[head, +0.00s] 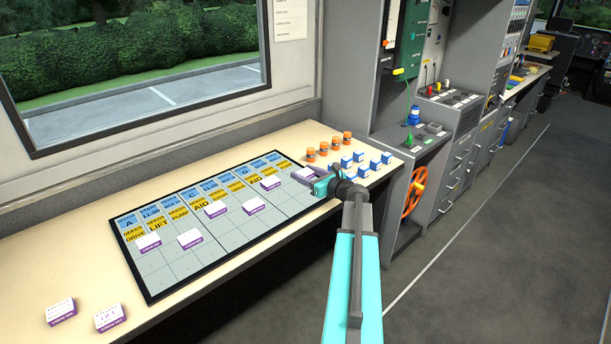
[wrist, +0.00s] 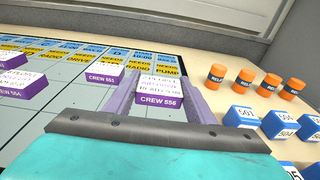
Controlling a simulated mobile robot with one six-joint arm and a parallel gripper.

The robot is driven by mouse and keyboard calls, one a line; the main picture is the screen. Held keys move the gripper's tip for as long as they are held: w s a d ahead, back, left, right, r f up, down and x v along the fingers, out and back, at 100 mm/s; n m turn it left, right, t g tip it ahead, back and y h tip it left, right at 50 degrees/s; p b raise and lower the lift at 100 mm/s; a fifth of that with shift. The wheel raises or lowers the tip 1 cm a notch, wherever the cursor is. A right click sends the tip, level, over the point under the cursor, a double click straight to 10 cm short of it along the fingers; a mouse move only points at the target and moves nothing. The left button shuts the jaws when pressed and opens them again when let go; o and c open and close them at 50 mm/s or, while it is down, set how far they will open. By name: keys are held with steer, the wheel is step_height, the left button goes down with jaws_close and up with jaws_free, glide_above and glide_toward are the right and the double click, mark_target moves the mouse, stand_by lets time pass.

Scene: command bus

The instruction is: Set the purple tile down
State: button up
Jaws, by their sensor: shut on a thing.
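My gripper (head: 311,178) is at the right end of the dark-framed grid board (head: 190,264). Its fingers are shut on the sides of a white-topped purple tile (head: 303,174). In the wrist view this tile (wrist: 160,90) reads CREW 556 and sits level between the two fingers, near the yellow NEEDS RADIO and NEEDS PUMP cards. I cannot tell whether it touches the board. Another purple tile, CREW 551 (wrist: 98,79), lies on the board to its left. Several more purple tiles, such as one near the board's left end (head: 149,241), lie on the grid.
Orange cylinders (head: 335,145) and blue-and-white blocks (head: 364,164) stand on the counter (head: 55,250) right of the board. Two purple-edged tiles (head: 61,311) lie on the counter at front left. Many grid cells in the board's front rows are bare.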

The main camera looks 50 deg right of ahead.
steer(key=shift+f, duration=0.45)
steer(key=shift+a+f+b, duration=0.1)
steer(key=shift+f+b, duration=0.2)
steer(key=shift+f, duration=0.4)
steer(key=o, duration=1)
steer(key=shift+s+f, duration=0.1)
steer(key=shift+f, duration=0.05)
steer(key=shift+o, duration=0.2)
steer(key=shift+r, duration=0.5)
steer(key=shift+s+r, duration=0.1)
steer(key=shift+s, duration=0.1)
steer(key=s, duration=0.3)
steer(key=s+r, duration=0.1)
steer(key=s, duration=0.3)
steer(key=s+r, duration=0.1)
steer(key=s, duration=0.3)
steer(key=shift+s+a+r+b, duration=0.15)
steer(key=shift+a+b, duration=0.15)
steer(key=shift+a, duration=0.05)
